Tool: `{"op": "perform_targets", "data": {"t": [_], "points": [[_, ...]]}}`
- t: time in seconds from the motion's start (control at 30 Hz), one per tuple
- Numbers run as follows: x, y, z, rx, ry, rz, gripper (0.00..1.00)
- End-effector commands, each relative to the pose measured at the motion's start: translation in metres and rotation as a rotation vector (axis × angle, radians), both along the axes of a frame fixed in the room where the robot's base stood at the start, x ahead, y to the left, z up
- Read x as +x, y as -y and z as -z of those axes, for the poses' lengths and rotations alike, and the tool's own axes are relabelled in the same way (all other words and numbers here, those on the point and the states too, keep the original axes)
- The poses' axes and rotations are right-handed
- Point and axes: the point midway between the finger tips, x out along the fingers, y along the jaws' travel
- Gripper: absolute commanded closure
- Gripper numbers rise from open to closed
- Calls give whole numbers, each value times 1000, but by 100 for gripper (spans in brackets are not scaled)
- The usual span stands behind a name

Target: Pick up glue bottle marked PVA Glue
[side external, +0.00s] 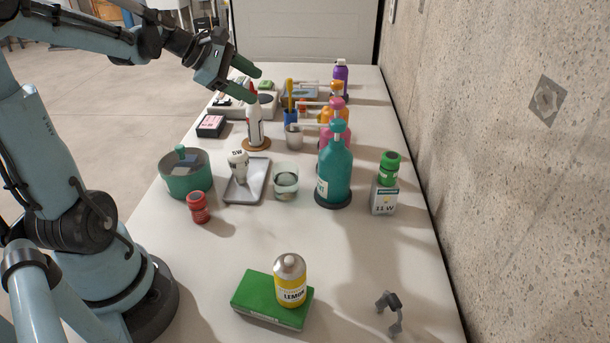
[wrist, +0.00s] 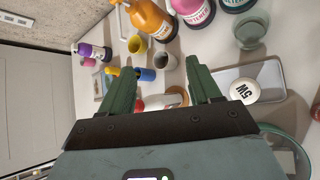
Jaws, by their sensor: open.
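A white bottle with red markings (side external: 254,128) stands upright on a round brown coaster (side external: 256,145) towards the middle-back of the table. It looks like the glue bottle, but its lettering is too small to read. My gripper (side external: 250,85) is open and empty, with its green fingers close to the top of this bottle. In the wrist view the white and red bottle (wrist: 160,101) shows between my two fingers (wrist: 160,70), partly hidden behind the gripper body. I cannot tell whether a finger touches it.
A grey cup (side external: 294,136) stands just right of the bottle, and a black-and-pink box (side external: 210,126) lies to its left. A bulb (side external: 238,165) on a grey tray (side external: 257,183) is in front. Teal (side external: 335,172) and orange pump bottles stand right, near the concrete wall (side external: 500,150).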

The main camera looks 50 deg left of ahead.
Motion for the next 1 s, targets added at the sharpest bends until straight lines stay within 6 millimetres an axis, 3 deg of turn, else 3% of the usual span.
{"op": "perform_targets", "data": {"t": [0.03,0.1,0.37,0.6,0.77,1.0], "points": [[-1,-24,1,-100,10,-94,37],[-4,-49,1,-239,29,-201,37],[-28,-127,4,-658,109,-477,37],[-26,-124,44,-661,105,-472,37],[-22,-122,54,-659,104,-469,37],[12,-113,69,-658,103,-466,37]]}}
